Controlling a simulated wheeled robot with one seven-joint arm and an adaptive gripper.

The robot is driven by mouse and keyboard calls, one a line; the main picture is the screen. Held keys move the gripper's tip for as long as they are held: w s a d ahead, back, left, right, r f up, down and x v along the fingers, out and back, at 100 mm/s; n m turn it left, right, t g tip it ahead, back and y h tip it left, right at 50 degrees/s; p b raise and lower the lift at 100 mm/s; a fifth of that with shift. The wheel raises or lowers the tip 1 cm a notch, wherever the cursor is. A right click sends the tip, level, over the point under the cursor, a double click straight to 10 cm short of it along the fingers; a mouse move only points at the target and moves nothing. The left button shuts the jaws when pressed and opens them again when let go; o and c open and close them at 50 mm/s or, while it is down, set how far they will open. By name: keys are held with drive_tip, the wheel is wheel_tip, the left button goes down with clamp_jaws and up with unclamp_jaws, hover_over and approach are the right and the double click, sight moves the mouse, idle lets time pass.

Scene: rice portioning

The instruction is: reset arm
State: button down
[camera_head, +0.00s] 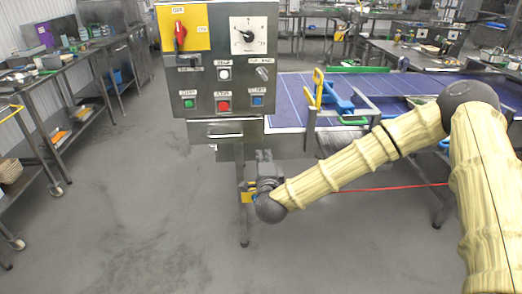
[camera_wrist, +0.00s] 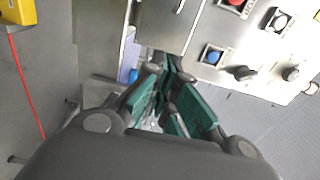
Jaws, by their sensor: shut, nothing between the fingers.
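My arm comes in from the right of the head view, in a pale ribbed cover with dark joints, and bends down to the left. My gripper (camera_head: 263,158) is in front of the machine, just below the control panel and drawer, partly hidden behind my wrist. In the wrist view the green-padded fingers of my gripper (camera_wrist: 168,68) meet at their tips. They are shut with nothing held, close to the metal machine front. I cannot tell from these views whether they touch it.
A control panel (camera_head: 222,62) with a red switch, dial and buttons stands above my gripper. A blue conveyor (camera_head: 290,99) lies behind my forearm. A red cord (camera_head: 390,188) runs below the forearm. Metal tables (camera_head: 88,62) line the left. The grey floor (camera_head: 130,200) between is clear.

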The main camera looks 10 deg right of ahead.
drive_tip(key=s+a+f+n+g+y, duration=0.2)
drive_tip(key=s+f+n+g, duration=0.35)
drive_tip(key=s+f, duration=0.7)
drive_tip(key=s+a+f+n+g+y, duration=0.2)
drive_tip(key=s+f+n+g, duration=0.3)
drive_tip(key=s+f, duration=0.75)
drive_tip(key=s+d+f+n+g+h, duration=0.1)
drive_tip(key=s+d+f+n+g, duration=0.2)
drive_tip(key=s, duration=0.9)
drive_tip(key=s+d+f+n+g+h, duration=0.1)
drive_tip(key=s+d+f+n+g, duration=0.3)
drive_tip(key=s+d+f, duration=0.6)
drive_tip(key=s+d+n, duration=0.1)
drive_tip(key=s, duration=0.2)
drive_tip(key=shift+d+h, duration=0.4)
drive_tip(key=shift+g, duration=0.25)
